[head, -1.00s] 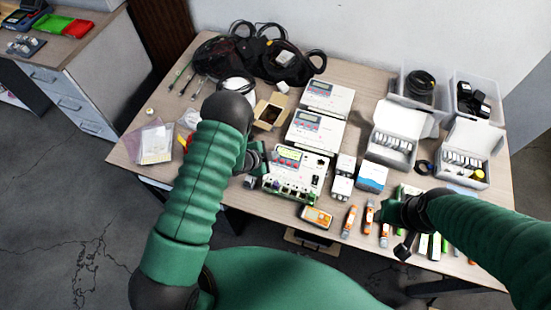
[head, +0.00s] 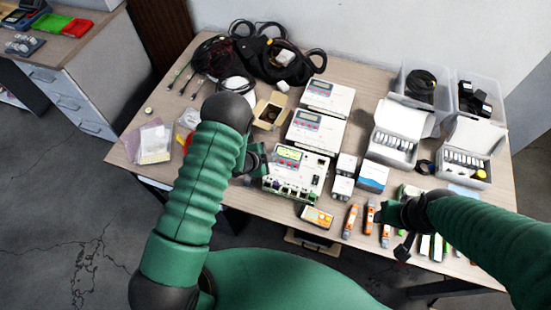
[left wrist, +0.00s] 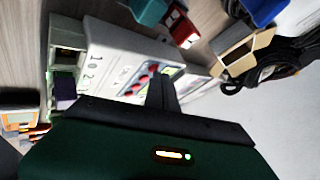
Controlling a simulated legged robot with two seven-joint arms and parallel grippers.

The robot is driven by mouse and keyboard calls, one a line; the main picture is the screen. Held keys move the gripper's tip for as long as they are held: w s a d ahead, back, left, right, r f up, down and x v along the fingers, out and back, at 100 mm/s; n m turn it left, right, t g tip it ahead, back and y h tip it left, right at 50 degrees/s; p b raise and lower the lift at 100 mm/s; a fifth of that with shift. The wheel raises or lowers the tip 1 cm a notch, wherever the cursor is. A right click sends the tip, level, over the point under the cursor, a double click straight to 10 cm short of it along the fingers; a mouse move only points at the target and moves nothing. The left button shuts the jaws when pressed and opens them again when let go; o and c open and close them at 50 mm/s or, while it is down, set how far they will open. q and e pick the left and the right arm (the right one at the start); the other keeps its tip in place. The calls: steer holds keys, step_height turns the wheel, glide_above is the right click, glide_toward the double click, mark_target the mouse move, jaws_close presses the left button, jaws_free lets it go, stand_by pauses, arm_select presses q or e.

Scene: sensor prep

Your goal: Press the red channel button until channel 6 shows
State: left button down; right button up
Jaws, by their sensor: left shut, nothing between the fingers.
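The white device (head: 297,181) stands near the table's front, with a lit yellow-green display (head: 288,153) and a row of small buttons below it. In the left wrist view the device (left wrist: 110,58) shows tilted, with several red buttons (left wrist: 134,88). The channel number is too small to read. My left gripper (head: 262,160) is at the device's left side; in the left wrist view its shut, empty fingers (left wrist: 161,90) lie across the panel close to the red buttons. Contact cannot be told. My right gripper (head: 386,213) is over the table's front right, its jaws unclear.
Two similar white devices (head: 317,130) stand behind. An open cardboard box (head: 270,112) and cables (head: 235,84) are at the back left. An orange meter (head: 316,217) and orange tools (head: 350,221) lie in front. White boxes (head: 394,145) and clear bins (head: 420,87) fill the right.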

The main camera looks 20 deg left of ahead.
arm_select(q)
steer(key=shift+f, duration=0.2)
steer(key=shift+r, duration=0.1)
steer(key=shift+r+p, duration=0.5)
steer(key=shift+r, duration=0.25)
step_height(320, 180, up, 5)
steer(key=p, duration=0.3)
steer(key=shift+p, duration=0.4)
stand_by(0.5)
